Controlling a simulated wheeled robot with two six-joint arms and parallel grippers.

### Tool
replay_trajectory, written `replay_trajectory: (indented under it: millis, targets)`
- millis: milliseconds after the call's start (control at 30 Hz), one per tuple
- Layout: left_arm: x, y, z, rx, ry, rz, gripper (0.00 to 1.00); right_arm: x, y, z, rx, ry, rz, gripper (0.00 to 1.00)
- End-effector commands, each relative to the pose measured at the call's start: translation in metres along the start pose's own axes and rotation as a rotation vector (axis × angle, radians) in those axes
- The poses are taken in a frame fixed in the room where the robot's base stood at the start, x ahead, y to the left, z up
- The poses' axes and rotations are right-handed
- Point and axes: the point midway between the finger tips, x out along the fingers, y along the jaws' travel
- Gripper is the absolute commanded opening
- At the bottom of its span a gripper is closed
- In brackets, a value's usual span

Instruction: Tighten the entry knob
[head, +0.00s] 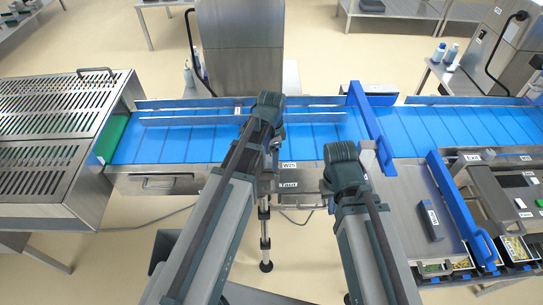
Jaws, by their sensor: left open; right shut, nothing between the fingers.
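I cannot make out the entry knob for certain; my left arm covers part of the conveyor's front edge. A small pale fitting (238,110) shows at the guide rails just left of my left gripper. My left gripper (270,102) is over the blue conveyor belt (190,143), near the guide rails (310,117). It is open, though its fingers are mostly hidden behind the wrist. My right gripper (342,158) is at the conveyor's front edge, right of the small label plates (289,164). It is shut and empty, its fingertips hardly visible.
A slotted steel cover (50,120) stands at the left end. A blue bar (372,125) crosses the belt to the right. A steel plate with a dark block (429,222) and a panel marked Exit (472,156) lie at right. Bottles (445,54) stand behind.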

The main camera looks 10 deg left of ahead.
Motion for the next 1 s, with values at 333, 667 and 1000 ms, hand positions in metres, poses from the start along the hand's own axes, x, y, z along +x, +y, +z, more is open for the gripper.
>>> replay_trajectory:
  millis: [333,667,1000]
  targets:
    - [-0.018,0.000,0.000,0.000,0.000,0.000,0.83,-0.018,0.002,0.001,0.003,0.000,-0.001,0.00]
    - [-0.066,0.000,0.000,0.000,0.000,0.000,0.83,-0.066,0.006,0.004,0.013,0.000,-0.003,0.00]
    - [-0.119,0.000,0.000,0.000,0.000,0.000,0.83,-0.118,0.011,0.007,0.007,-0.003,-0.002,0.00]
